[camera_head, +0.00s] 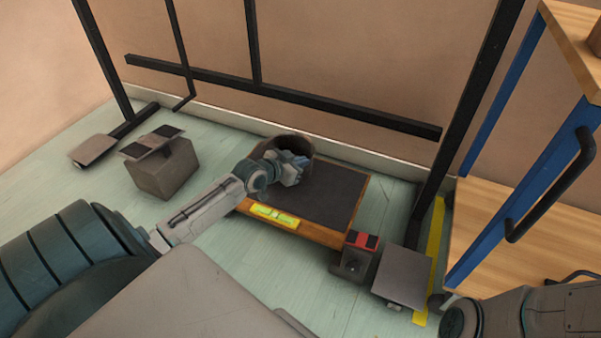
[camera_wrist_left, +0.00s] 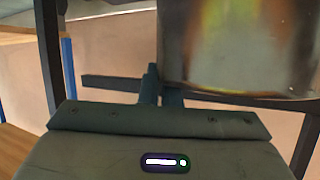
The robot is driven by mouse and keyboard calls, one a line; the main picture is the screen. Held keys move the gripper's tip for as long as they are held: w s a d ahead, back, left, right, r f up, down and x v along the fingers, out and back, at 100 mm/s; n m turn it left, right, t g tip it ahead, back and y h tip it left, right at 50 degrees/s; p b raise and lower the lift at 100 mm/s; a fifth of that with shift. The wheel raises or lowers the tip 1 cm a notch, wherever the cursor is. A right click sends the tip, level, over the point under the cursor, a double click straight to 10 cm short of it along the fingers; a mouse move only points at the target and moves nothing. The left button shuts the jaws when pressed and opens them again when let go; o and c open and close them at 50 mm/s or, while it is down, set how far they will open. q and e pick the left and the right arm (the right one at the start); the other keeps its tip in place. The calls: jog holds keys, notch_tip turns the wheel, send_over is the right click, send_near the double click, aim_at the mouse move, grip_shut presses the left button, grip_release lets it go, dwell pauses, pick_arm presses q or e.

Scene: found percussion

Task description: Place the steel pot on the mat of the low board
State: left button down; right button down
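The steel pot (camera_head: 288,143) is a brownish, heat-stained cylinder with its open top up, at the back left of the low board. My left gripper (camera_head: 294,171) is at its near side and partly covers it. In the left wrist view, the pot's stained wall (camera_wrist_left: 240,45) fills the upper right, and my left gripper's fingers (camera_wrist_left: 161,88) are close together at its edge, apparently pinching the wall. The dark mat (camera_head: 325,198) covers the low wooden board (camera_head: 318,235). The pot's base is hidden, so I cannot tell whether it touches the mat. My right gripper is not visible.
A block with a red-and-black top (camera_head: 357,255) and a grey plate (camera_head: 403,277) stand at right. A brown box (camera_head: 164,172) stands left. Dark frame bars (camera_head: 280,94) run behind; a blue-framed wooden cart (camera_head: 500,225) stands right.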

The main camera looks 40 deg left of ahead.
aim_at(307, 169)
pick_arm(q)
jog(key=shift+f+b, duration=1.5)
jog(key=shift+f, duration=0.3)
jog(key=shift+r, duration=0.1)
jog(key=c, duration=2)
grip_release()
jog(key=shift+c, duration=0.2)
jog(key=o, duration=0.4)
